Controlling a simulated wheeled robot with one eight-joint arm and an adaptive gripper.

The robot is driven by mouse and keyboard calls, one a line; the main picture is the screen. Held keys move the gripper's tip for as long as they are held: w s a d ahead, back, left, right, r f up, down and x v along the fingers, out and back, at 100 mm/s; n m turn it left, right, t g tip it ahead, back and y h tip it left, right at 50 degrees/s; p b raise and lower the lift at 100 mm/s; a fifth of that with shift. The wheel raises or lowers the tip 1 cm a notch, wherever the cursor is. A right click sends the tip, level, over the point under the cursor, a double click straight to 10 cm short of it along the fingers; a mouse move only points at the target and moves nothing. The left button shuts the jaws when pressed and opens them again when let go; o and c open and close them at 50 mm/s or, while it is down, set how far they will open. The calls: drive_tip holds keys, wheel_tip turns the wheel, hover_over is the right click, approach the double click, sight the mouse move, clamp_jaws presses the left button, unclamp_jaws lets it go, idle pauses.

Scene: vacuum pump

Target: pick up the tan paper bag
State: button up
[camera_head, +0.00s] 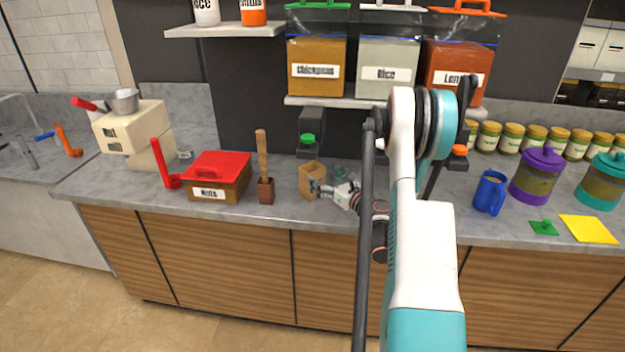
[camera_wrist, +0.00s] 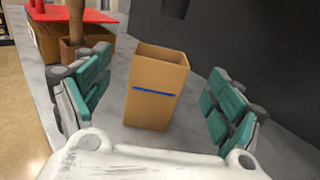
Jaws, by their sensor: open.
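The tan paper bag (camera_head: 309,181) stands upright on the grey counter, below the shelf of dispensers. In the wrist view the bag (camera_wrist: 156,98) has an open top and a blue stripe across its front face. My gripper (camera_head: 318,186) is just to the right of the bag in the head view and partly overlaps it. In the wrist view my gripper (camera_wrist: 157,95) is open, with its teal-padded fingers on either side of the bag. Gaps show between both fingers and the bag, and nothing is held.
A wooden-handled tool (camera_head: 264,170) and a red-lidded nuts box (camera_head: 218,178) stand left of the bag. Dispensers on a shelf (camera_head: 300,101) hang above. A blue mug (camera_head: 490,192) stands to the right. The counter (camera_head: 300,215) in front of the bag is clear.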

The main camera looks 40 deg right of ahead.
sight(317, 169)
drive_tip(key=w, duration=0.4)
drive_tip(key=w+b, duration=0.1)
drive_tip(key=w, duration=0.1)
drive_tip(key=shift+w+d+f, duration=0.25)
drive_tip(key=shift+d+f, duration=0.05)
drive_tip(key=shift+w+d+r, duration=0.1)
drive_tip(key=shift+w, duration=0.5)
drive_tip(key=c, duration=1.1)
drive_tip(key=shift+c, duration=0.2)
drive_tip(key=shift+r, duration=0.1)
drive_tip(key=shift+r+p, duration=0.4)
drive_tip(key=shift+r, duration=1.2)
drive_tip(key=shift+s+r, duration=0.1)
drive_tip(key=shift+s, duration=1.35)
drive_tip(key=s+a+b, duration=0.1)
drive_tip(key=s, duration=1.3)
drive_tip(key=shift+s+a+b, duration=0.25)
drive_tip(key=shift+s+b, duration=0.1)
drive_tip(key=shift+s, duration=0.05)
